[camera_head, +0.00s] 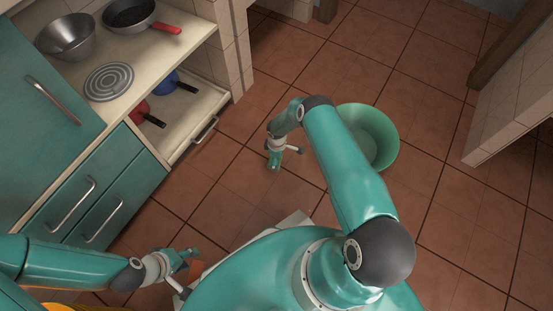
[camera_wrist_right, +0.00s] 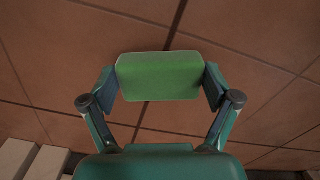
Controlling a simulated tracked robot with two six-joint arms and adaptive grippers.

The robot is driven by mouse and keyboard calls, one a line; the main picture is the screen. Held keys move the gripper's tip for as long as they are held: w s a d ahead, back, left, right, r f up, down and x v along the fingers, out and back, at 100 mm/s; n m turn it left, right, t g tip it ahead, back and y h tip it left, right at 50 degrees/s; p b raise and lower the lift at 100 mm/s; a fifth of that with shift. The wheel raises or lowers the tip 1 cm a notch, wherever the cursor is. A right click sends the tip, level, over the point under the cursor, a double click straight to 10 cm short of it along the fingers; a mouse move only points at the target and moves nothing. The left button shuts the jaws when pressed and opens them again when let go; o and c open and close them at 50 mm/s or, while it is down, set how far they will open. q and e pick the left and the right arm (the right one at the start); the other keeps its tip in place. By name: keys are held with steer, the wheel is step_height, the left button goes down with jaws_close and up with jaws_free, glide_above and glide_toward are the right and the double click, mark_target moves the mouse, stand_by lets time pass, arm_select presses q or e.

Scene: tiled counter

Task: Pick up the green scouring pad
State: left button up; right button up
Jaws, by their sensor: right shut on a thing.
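The green scouring pad (camera_wrist_right: 158,76) is a flat green block in the right wrist view. It sits between the two fingers of my right gripper (camera_wrist_right: 160,84), which touch its left and right ends. The gripper is shut on it and holds it over the tiled floor. In the head view my right gripper (camera_head: 283,156) hangs over the floor near the middle; the pad is hard to make out there. My left gripper (camera_head: 184,259) is at the lower left, its fingers apart and empty, away from the pad.
A green basin (camera_head: 384,131) stands on the floor, partly behind my right arm. At the upper left a counter holds a metal bowl (camera_head: 66,38), a frying pan (camera_head: 128,14) and a round burner plate (camera_head: 109,82). An open drawer (camera_head: 190,122) holds pans. Much tiled floor is clear.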

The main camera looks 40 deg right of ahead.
step_height(320, 180, up, 18)
steer(key=p, duration=0.6)
steer(key=shift+r+p, duration=0.15)
steer(key=shift+p, duration=0.15)
